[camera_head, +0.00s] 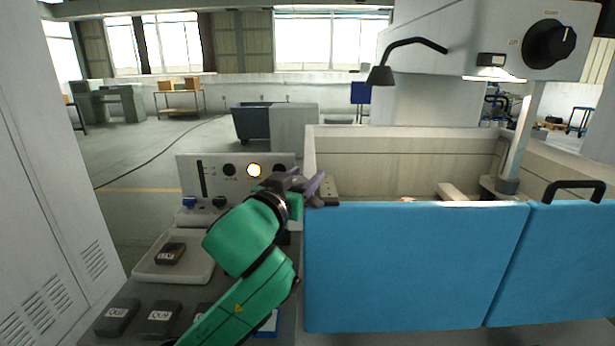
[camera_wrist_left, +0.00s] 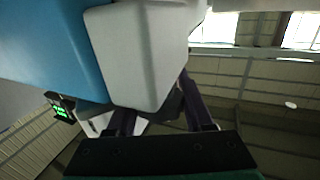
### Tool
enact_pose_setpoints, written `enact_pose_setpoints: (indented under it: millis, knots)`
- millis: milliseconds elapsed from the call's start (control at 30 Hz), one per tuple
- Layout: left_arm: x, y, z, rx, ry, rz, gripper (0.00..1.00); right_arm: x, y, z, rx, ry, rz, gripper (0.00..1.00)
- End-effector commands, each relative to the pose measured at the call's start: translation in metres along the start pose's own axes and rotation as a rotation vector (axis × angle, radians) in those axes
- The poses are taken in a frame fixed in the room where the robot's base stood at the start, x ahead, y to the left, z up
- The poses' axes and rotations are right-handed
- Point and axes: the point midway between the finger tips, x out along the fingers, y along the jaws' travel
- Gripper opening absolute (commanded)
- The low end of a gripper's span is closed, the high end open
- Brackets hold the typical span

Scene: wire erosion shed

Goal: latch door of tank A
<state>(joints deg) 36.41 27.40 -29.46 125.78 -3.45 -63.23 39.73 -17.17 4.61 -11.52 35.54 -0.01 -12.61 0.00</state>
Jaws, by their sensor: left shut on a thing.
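The tank (camera_head: 400,165) is a cream open-topped box with a blue front door (camera_head: 415,265); no letter label is readable on it. The door panel stands upright across the tank front. My left gripper (camera_head: 312,184) is at the door's upper left corner, beside a small grey-brown bracket (camera_head: 329,190) on the tank's corner. In the left wrist view, its dark fingers (camera_wrist_left: 158,108) stand either side of a pale grey block (camera_wrist_left: 143,55), next to the blue door (camera_wrist_left: 50,45). The gripper is shut on a part there, probably the latch, mostly hidden. My right gripper is out of view.
A control panel (camera_head: 225,167) with a lit yellow button stands behind my left arm. A white tray (camera_head: 150,268) and labelled dark blocks (camera_head: 160,318) lie at the left. Another blue panel (camera_head: 560,260) with a black handle (camera_head: 572,187) is at the right. A lamp (camera_head: 381,75) hangs above the tank.

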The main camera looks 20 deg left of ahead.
Motion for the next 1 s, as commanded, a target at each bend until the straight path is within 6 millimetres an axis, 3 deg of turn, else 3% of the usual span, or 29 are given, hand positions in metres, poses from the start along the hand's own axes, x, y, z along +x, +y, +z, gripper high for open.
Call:
enact_pose_setpoints:
  millis: [500,1000]
  knots:
    - [-0.002,-0.011,0.003,0.002,-0.006,-0.408,0.0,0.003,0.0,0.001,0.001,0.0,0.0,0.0]
    - [-0.003,-0.015,0.003,0.005,-0.006,-0.523,0.0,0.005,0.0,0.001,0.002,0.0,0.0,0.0]
